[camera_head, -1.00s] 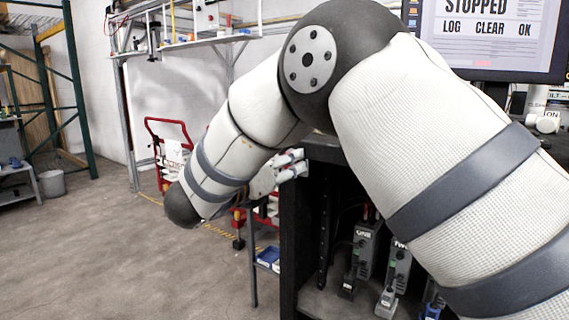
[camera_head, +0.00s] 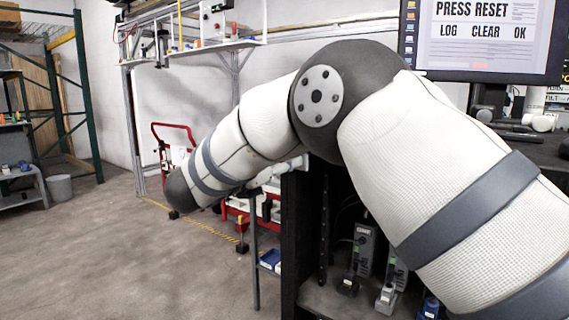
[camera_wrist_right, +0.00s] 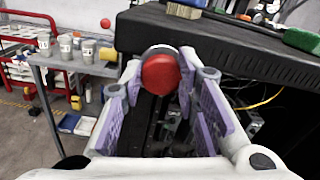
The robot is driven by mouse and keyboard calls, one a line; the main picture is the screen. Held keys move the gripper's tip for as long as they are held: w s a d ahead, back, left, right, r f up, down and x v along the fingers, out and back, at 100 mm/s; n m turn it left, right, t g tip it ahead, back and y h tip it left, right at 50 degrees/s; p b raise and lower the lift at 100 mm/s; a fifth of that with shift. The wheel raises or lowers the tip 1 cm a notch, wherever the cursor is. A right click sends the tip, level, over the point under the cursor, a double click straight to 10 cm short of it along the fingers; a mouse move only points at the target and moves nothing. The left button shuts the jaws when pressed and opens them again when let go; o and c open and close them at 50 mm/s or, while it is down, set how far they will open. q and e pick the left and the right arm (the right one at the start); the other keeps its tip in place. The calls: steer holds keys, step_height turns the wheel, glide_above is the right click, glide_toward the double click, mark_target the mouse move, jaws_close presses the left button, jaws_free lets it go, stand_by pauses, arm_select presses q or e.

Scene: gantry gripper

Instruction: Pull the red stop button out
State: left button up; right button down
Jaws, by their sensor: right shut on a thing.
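The red stop button (camera_wrist_right: 160,74) is a round red cap with a pale ring behind it, in the right wrist view. It sits by the edge of the black bench. My right gripper (camera_wrist_right: 160,82) has its purple-padded fingers on either side of the red cap and is shut on it. In the head view my right arm comes in from the right and hides most of the gripper and the button. A monitor (camera_head: 488,35) at the top right reads "PRESS RESET", above "LOG", "CLEAR" and "OK". My left gripper is not in view.
The black bench top (camera_wrist_right: 225,35) extends right, with a green-handled item (camera_wrist_right: 301,40) on it. A grey side table (camera_wrist_right: 75,62) holds several cups at left. A red cart (camera_head: 175,135) stands behind my arm. Open floor lies at left.

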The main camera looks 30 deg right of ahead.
steer(key=shift+f, duration=0.35)
steer(key=c, duration=1.1)
jaws_free()
steer(key=v, duration=1.2)
steer(key=shift+s+r, duration=0.15)
